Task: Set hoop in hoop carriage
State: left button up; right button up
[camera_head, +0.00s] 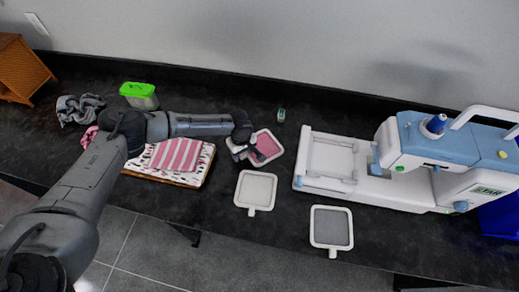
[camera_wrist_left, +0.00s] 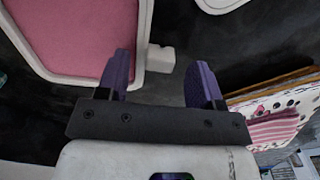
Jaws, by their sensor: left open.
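A white hoop with pink fabric (camera_head: 268,145) lies on the dark table, left of the sewing machine. My left gripper (camera_head: 243,152) is over its left side. In the left wrist view the purple fingers (camera_wrist_left: 160,80) are open and empty. The pink hoop (camera_wrist_left: 85,35) shows there at the upper left, and its white tab (camera_wrist_left: 160,58) appears between the fingertips; I cannot tell the height gap. The white hoop carriage (camera_head: 329,157) sits on the machine's bed, with no hoop visible in it. A cream hoop (camera_head: 256,189) and a grey hoop (camera_head: 331,229) lie nearer the front edge.
The blue and white embroidery machine (camera_head: 420,150) fills the right. Folded striped cloth (camera_head: 177,155), a green-lidded box (camera_head: 139,93) and grey cloth (camera_head: 79,108) are at left. Bare table lies between the hoops.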

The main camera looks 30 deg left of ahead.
pick_arm(q)
jog(key=shift+f, duration=0.55)
